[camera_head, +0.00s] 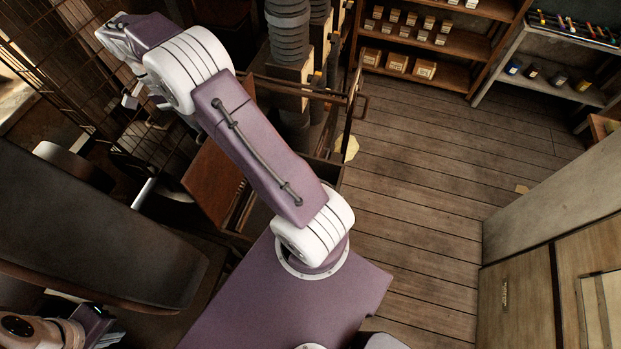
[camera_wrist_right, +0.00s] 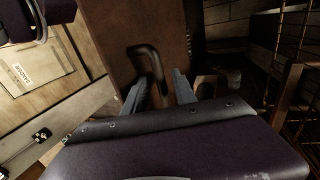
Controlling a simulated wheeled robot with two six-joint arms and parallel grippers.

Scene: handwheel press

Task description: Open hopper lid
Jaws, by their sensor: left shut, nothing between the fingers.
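A rust-brown panel (camera_wrist_right: 115,25) with a dark bent handle (camera_wrist_right: 148,56) fills the upper middle of the right wrist view; it looks like the hopper lid. My right gripper (camera_wrist_right: 160,84) is open, its two grey fingers on either side of the handle's lower part, with gaps visible. I cannot tell whether the panel is shut. In the head view, my right arm reaches to the upper left, and its fingertips cannot be made out. My left gripper (camera_head: 108,338) is at the bottom left corner, shut and empty, partly cut off by the frame edge.
A large dark slab (camera_head: 90,225) lies across the left of the head view. A wire mesh screen (camera_head: 60,50) stands behind my right arm. Shelves with small boxes (camera_head: 425,70) and a wooden cabinet (camera_head: 525,300) stand right.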

